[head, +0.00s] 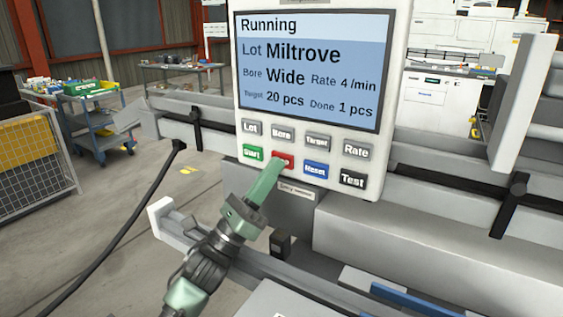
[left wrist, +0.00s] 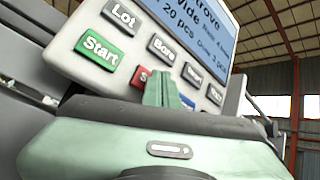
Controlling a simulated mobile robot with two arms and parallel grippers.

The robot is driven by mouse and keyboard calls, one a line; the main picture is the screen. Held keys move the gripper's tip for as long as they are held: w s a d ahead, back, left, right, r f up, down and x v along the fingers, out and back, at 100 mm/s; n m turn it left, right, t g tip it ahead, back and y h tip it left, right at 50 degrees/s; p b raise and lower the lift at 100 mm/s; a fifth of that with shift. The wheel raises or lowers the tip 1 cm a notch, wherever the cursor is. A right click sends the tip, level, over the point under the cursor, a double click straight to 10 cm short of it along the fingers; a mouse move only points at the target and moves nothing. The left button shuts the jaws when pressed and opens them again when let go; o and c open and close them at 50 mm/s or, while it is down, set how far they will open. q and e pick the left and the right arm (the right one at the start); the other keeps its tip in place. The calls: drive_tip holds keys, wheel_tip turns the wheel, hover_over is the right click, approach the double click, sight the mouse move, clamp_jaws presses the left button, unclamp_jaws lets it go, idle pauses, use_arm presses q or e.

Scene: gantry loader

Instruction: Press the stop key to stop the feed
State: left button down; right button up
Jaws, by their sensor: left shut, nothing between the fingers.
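The control panel (head: 386,160) has a screen (head: 310,68) reading Running, lot Miltrove, bore Wide, rate 4 /min, target 20 pcs, done 1 pcs. The red stop key (head: 287,157) sits in the lower key row, between the green Start key (head: 253,153) and the blue Reset key (head: 316,170). My left gripper (head: 275,170) is shut and empty, its tip over the lower part of the red key. In the left wrist view the fingers (left wrist: 160,88) hide part of the red key (left wrist: 140,77). I cannot tell whether they touch it. My right gripper is out of view.
The grey Test key (head: 352,180) is at the row's right end, with grey keys such as Lot (head: 251,127) above. Machine rails (head: 440,170) run behind and below the panel.

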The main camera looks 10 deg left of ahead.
use_arm(q)
drive_tip(key=shift+w+d, duration=0.1)
drive_tip(key=shift+w, duration=0.1)
drive_tip(key=shift+s, duration=0.2)
idle(0.4)
drive_tip(key=shift+s+a, duration=0.3)
drive_tip(key=shift+s, duration=0.25)
drive_tip(key=s, duration=0.1)
drive_tip(key=s+a, duration=0.1)
drive_tip(key=s, duration=0.1)
drive_tip(key=s+a, duration=0.1)
drive_tip(key=shift+s, duration=0.3)
idle(0.5)
